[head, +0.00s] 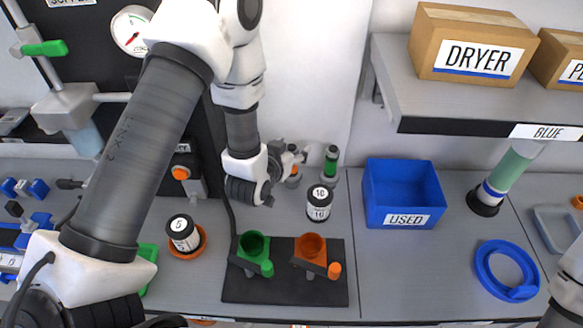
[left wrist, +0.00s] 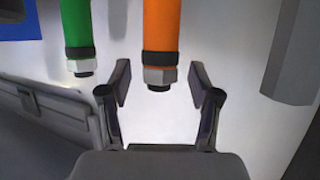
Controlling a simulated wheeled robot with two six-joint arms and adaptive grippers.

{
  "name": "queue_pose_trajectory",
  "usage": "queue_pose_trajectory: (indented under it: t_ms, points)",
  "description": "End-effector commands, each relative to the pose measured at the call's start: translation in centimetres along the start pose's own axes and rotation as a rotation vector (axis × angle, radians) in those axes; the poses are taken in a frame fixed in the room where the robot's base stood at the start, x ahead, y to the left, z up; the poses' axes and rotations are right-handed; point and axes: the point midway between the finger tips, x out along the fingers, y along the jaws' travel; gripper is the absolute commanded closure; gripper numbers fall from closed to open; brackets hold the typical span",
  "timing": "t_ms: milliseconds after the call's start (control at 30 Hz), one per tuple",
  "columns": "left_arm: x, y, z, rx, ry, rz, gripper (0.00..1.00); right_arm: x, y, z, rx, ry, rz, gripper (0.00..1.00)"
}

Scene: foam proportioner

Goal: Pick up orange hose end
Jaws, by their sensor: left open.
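The orange hose end (left wrist: 161,35) shows in the left wrist view with a metal nut at its tip. It lies between the two fingers of my left gripper (left wrist: 160,85), with a gap on each side. In the head view my left gripper (head: 291,157) is at the back of the bench, and only a little of the orange hose end (head: 293,180) shows past it. The green hose end (head: 331,163) stands just to the right there; in the left wrist view it appears left of the orange one. My right gripper is out of view.
A black-and-white canister (head: 319,203) stands near the hose ends. A dark mat (head: 290,290) holds green and orange cups. A blue USED bin (head: 401,191), a blue ring (head: 484,272) and a shelf (head: 470,98) with boxes are to the right. Open bench lies before the bin.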

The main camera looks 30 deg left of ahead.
Motion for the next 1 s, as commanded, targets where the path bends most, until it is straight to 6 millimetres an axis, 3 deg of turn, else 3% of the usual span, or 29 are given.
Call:
queue_pose_trajectory:
  t_ms: [167,333,367,767,1000]
  points:
    - [0.1,0.0,0.1,0.0,0.0,0.0,0.37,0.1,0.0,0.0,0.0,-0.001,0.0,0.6]
    - [0.1,0.0,0.1,0.0,0.0,0.0,0.97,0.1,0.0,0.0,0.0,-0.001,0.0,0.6]
    - [0.1,0.0,0.1,0.0,0.0,0.0,1.0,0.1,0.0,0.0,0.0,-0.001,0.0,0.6]
    - [0.0,0.0,-0.4,0.001,0.002,0.001,1.0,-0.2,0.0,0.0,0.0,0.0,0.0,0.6]
    - [0.1,0.1,-2.7,0.001,0.003,0.001,1.0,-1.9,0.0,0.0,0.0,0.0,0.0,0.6]
